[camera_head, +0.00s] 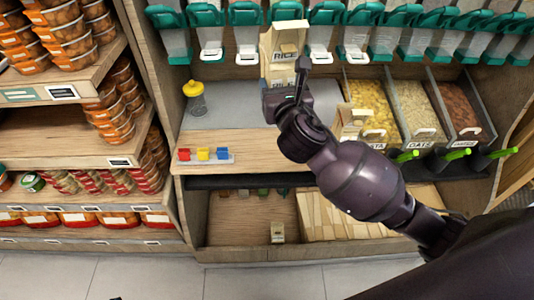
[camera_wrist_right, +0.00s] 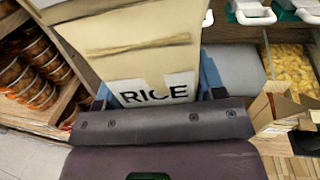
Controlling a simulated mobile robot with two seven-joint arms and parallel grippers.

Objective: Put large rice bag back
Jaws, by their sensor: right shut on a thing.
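The large rice bag (camera_head: 284,45) is a tan paper bag with a white RICE label. It stands upright above the grey counter surface in the head view, in front of the teal dispensers. My right gripper (camera_head: 286,88) is shut on the lower part of the bag, and the arm hides part of what lies below it. In the right wrist view the rice bag (camera_wrist_right: 140,55) fills the upper middle, with the gripper's blue fingers (camera_wrist_right: 160,85) on either side of its label. I cannot tell whether the bag's base touches anything.
Bins of pasta (camera_head: 369,100), oats (camera_head: 418,108) and a brown food (camera_head: 466,105) stand to the right. A small paper bag (camera_head: 348,122) is beside the arm. A yellow-topped jar (camera_head: 195,98) and coloured clips (camera_head: 203,155) are left.

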